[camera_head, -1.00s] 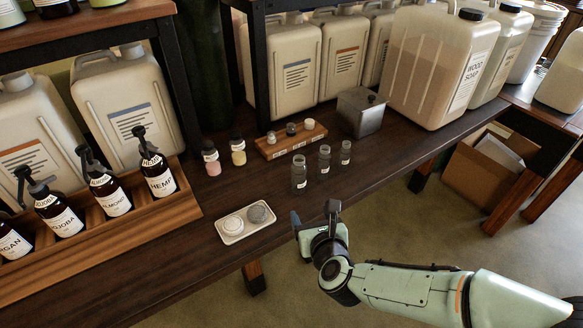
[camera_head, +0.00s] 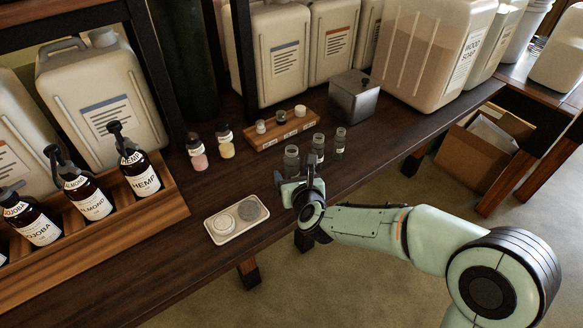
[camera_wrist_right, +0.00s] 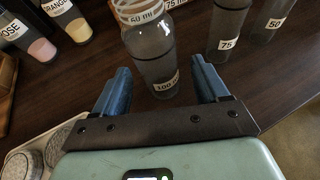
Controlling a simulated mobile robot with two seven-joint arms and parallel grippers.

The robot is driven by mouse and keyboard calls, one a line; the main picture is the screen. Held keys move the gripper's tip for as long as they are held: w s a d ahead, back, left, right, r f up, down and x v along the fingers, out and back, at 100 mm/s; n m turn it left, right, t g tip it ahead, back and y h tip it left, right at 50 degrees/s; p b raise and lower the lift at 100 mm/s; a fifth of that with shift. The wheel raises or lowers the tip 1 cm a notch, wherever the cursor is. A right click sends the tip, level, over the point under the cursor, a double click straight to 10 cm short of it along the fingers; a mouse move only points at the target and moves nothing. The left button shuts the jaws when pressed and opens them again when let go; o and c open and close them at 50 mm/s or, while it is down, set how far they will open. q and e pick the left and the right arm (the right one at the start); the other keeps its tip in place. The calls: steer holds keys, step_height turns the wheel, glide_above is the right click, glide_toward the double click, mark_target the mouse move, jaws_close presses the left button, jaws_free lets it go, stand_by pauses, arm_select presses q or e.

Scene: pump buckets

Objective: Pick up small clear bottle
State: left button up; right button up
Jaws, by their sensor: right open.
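Three small clear, greyish bottles stand upright in a row on the dark wooden bench: the largest (camera_head: 291,155), a middle one (camera_head: 318,144) and the smallest (camera_head: 340,139). In the right wrist view the largest bottle (camera_wrist_right: 153,62) has a label that seems to read 100. The bottles labelled 75 (camera_wrist_right: 229,28) and 50 (camera_wrist_right: 272,20) stand to its right. My right gripper (camera_head: 295,175) is open at the bench's front edge. Its blue fingers (camera_wrist_right: 161,84) point at the largest bottle, which shows between them, a little beyond the tips. The left gripper is not in view.
A pale tray (camera_head: 222,237) with two round pieces lies left of my right gripper. Pink (camera_head: 197,157) and yellow (camera_head: 226,149) bottles stand further back. A wooden stand (camera_head: 266,137) with small jars and a metal box (camera_head: 352,101) stand behind the clear bottles.

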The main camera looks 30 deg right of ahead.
mark_target(290, 169)
steer(key=x, duration=0.4)
steer(key=shift+w, duration=0.1)
steer(key=shift+r, duration=0.1)
steer(key=c, duration=1.1)
